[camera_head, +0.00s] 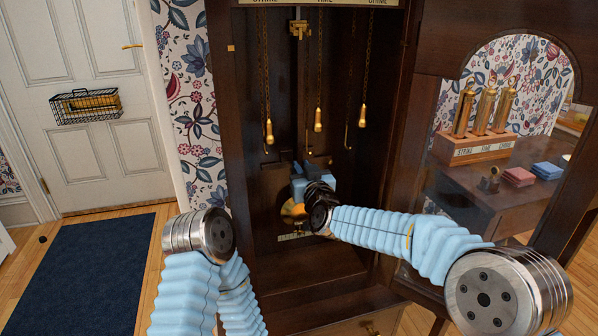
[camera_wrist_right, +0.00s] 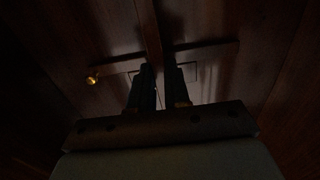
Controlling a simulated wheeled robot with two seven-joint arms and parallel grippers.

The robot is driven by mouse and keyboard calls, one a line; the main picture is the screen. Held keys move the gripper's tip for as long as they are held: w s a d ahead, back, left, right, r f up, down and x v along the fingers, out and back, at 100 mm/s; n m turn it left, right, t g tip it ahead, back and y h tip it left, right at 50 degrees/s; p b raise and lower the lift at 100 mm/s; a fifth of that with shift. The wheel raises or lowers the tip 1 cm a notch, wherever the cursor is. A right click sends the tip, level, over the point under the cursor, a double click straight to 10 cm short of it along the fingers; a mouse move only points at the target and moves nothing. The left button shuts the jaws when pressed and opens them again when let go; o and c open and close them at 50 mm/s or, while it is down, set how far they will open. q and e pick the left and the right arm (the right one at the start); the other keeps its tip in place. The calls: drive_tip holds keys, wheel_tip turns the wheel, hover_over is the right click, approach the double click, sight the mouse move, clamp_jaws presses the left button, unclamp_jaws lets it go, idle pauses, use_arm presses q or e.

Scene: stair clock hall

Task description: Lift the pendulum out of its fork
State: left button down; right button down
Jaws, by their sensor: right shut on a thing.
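The pendulum's brass bob (camera_head: 291,212) hangs low inside the dark clock case, partly hidden behind my right gripper. Its thin dark rod runs up toward a brass fitting (camera_head: 299,29) at the top of the case, which looks like the fork. Whether the rod still sits in it is too small to tell. My right gripper (camera_head: 308,165) is inside the case just above the bob, shut on the pendulum rod. In the right wrist view, the dark fingers (camera_wrist_right: 164,78) close around the rod (camera_wrist_right: 151,35). My left arm shows at the lower left; its gripper is out of view.
The case walls (camera_head: 235,130) are close around my right gripper. Brass weights stand in a labelled wooden rack (camera_head: 475,147) on a side table at right. A blue rug (camera_head: 85,275) lies at left.

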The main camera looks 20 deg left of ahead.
drive_tip(key=shift+r, duration=0.2)
drive_tip(key=shift+b+v, duration=0.95)
drive_tip(key=shift+v, duration=0.45)
drive_tip(key=shift+w+d+b, duration=0.4)
drive_tip(key=shift+d+b, duration=0.05)
drive_tip(key=shift+d, duration=0.25)
drive_tip(key=shift+w+d+b, duration=0.45)
drive_tip(key=shift+d+b, duration=0.05)
drive_tip(key=shift+d, duration=0.2)
drive_tip(key=shift+w+d+b, duration=0.4)
drive_tip(key=shift+d+b, duration=0.05)
drive_tip(key=shift+d, duration=0.2)
